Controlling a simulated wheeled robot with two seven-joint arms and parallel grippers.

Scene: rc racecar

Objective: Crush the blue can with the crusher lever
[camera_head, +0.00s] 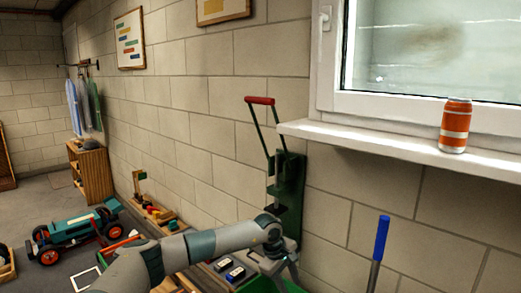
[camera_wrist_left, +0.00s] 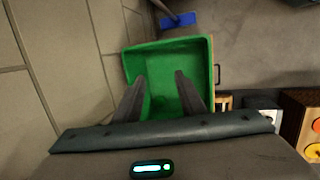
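The green can crusher (camera_head: 289,195) is mounted on the wall, and its lever with a red handle (camera_head: 260,100) points up. No blue can is visible in either view. An orange and white can (camera_head: 455,126) stands upright on the windowsill. My left gripper (camera_head: 284,275) is below the crusher in the head view. In the left wrist view, my left gripper (camera_wrist_left: 160,76) has its fingers spread apart with nothing held, over a green bin (camera_wrist_left: 168,52). The bin's lower part is partly hidden by the fingers. My right gripper is not in view.
The white windowsill (camera_head: 400,147) juts out right of the crusher. A blue-handled tool (camera_head: 381,238) stands below it. A teal toy car (camera_head: 75,230) and small items lie at left. A wooden shelf (camera_head: 91,172) stands further back. The green bin's edge also shows in the head view (camera_head: 262,285).

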